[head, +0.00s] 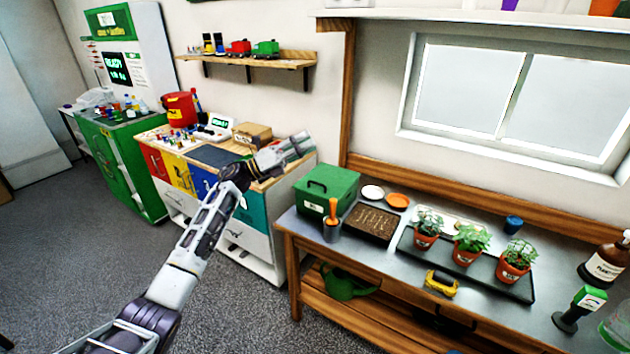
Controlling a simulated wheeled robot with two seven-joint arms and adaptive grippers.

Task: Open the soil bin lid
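The soil bin (312,203) is most likely the green box at the left end of the potting bench. Its green lid (340,177) lies shut on top, with a dark handle on the side facing left. My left gripper (306,143) is up and to the left of the bin in the picture, apart from it, in front of the wall and the right end of the colourful cabinet. Its fingers are small and seen side-on, so their opening is unclear. Nothing shows held in it. My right gripper is out of view.
The bench (395,285) also bears an orange-handled tool in a cup (332,230), a soil tray (372,224), two small dishes, and three potted plants (468,242) on a black tray. A colourful drawer cabinet (255,232) stands left. Grey floor is clear in front.

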